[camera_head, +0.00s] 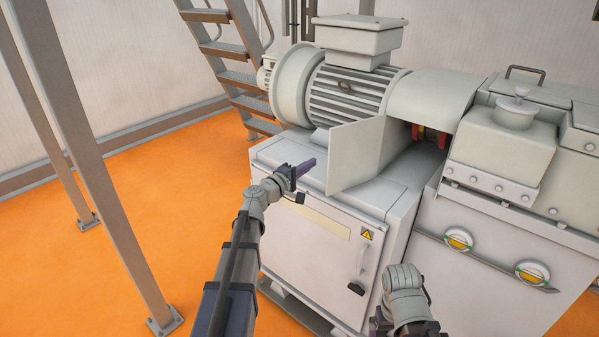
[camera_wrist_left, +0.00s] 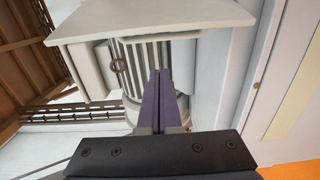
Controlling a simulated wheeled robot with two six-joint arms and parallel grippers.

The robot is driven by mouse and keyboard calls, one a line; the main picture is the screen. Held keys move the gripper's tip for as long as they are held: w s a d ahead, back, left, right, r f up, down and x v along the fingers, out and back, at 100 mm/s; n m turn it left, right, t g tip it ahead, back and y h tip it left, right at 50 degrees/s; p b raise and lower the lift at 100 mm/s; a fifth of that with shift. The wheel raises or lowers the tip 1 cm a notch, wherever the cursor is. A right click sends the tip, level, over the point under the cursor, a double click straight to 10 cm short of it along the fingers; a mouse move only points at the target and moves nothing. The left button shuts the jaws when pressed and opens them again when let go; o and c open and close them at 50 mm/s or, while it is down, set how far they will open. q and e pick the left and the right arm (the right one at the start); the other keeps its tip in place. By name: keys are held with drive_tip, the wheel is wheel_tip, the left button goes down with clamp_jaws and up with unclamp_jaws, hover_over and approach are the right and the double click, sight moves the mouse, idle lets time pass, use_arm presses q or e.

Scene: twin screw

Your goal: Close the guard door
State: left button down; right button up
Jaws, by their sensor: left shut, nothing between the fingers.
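The guard door (camera_head: 355,155) is a flat pale grey panel standing open, swung out from the coupling cover (camera_head: 435,95). The gap behind it shows red coupling parts (camera_head: 432,136). My left gripper (camera_head: 312,164) has dark purple fingers, shut and empty, just left of the door's free edge in the head view. In the left wrist view the fingers (camera_wrist_left: 161,90) point toward the motor, and the door (camera_wrist_left: 150,20) spans the top of the picture. Contact with the door cannot be told. My right arm shows at the lower right; its fingers do not show.
A ribbed motor (camera_head: 345,92) stands behind the door. Below is a cabinet (camera_head: 315,255) with a handle (camera_head: 361,262). A grey box (camera_head: 500,150) with a knob stands to the right. Steel posts (camera_head: 95,150) and stairs (camera_head: 230,80) stand at the left, over open orange floor.

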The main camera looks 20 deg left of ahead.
use_arm(q)
drive_tip(key=shift+s+d, duration=0.15)
drive_tip(key=shift+d, duration=0.85)
drive_tip(key=shift+s+d, duration=0.1)
drive_tip(key=shift+d, duration=0.9)
